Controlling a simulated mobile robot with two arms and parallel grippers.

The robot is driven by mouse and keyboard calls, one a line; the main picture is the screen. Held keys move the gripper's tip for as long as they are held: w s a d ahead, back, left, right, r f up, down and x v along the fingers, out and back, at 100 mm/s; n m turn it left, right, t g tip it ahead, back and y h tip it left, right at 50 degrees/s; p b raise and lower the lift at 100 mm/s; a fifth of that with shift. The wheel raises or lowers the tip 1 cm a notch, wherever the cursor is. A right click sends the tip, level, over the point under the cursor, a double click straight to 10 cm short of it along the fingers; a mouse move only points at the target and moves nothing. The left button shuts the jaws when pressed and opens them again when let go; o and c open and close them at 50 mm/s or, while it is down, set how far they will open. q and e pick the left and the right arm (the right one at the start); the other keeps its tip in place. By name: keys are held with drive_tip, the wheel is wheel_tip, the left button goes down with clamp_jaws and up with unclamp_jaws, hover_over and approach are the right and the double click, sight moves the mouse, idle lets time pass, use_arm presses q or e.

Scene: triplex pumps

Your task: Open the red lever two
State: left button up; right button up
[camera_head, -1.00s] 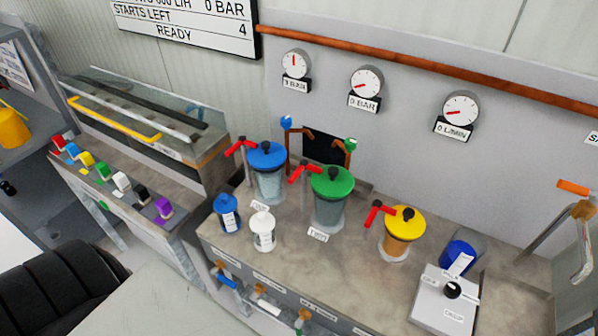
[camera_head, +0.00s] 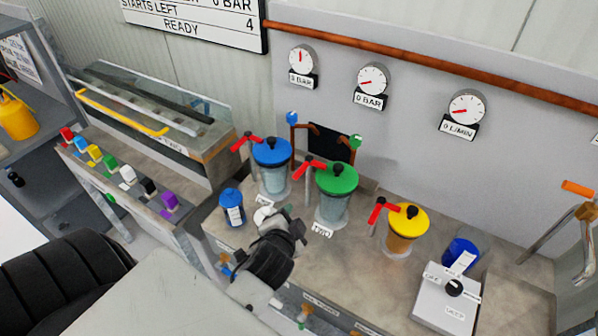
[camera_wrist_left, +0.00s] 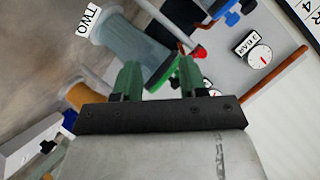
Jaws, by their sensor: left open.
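Pump two is a clear canister (camera_head: 333,210) with a green lid (camera_head: 337,178) and a label reading TWO (camera_head: 322,230). In the left wrist view the canister (camera_wrist_left: 137,47) is tilted, and the red lever's end (camera_wrist_left: 200,52) shows just beyond the right finger. The fingers hide part of the green lid. My left gripper (camera_head: 294,226) is open and empty, in front of pump two and below its lever in the head view; its two green fingers (camera_wrist_left: 157,76) show apart in the wrist view. My right gripper is not in view.
A blue-lidded canister (camera_head: 271,152) with a red lever stands left of pump two, a yellow-lidded one (camera_head: 408,218) right. A grey switch box (camera_head: 447,298) is at right.

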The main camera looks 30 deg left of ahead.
use_arm(q)
drive_tip(key=m+t+y, duration=0.1)
drive_tip(key=t, duration=0.1)
approach(297, 178)
drive_tip(key=w, duration=0.2)
drive_tip(key=x, duration=0.3)
drive_tip(key=p+x, duration=0.1)
drive_tip(key=x, duration=0.3)
drive_tip(key=p+x, duration=0.1)
drive_tip(key=x, duration=0.2)
drive_tip(key=shift+a+f, duration=0.3)
drive_tip(key=shift+a, duration=0.1)
drive_tip(key=shift+c, duration=0.2)
clamp_jaws()
